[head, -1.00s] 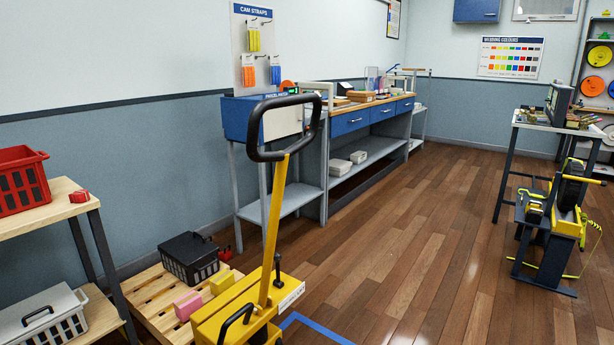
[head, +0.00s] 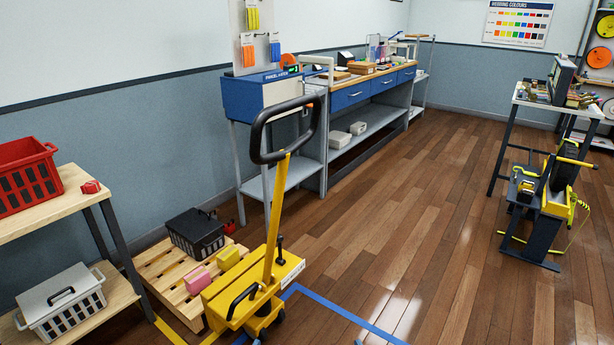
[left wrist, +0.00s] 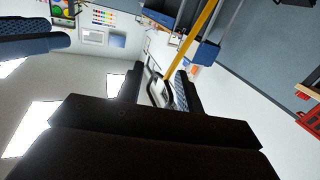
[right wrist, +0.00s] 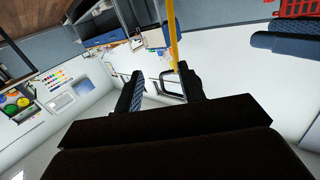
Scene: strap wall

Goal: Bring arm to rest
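Neither gripper shows in the head view. In the left wrist view my left gripper (left wrist: 158,88) has its two fingers apart, with nothing seen held between them. In the right wrist view my right gripper (right wrist: 161,88) is likewise open and seems empty. The black loop handle of the yellow pallet truck (head: 275,215) shows beyond the fingers in both wrist views. A blue-padded finger of the other gripper shows at the side of each wrist view.
The pallet truck stands close in front, by a wooden pallet (head: 168,277) with a black crate (head: 195,232). A shelf with a red basket (head: 28,180) is at left. A blue workbench (head: 350,98) lines the wall. Floor (head: 410,220) at centre right is clear.

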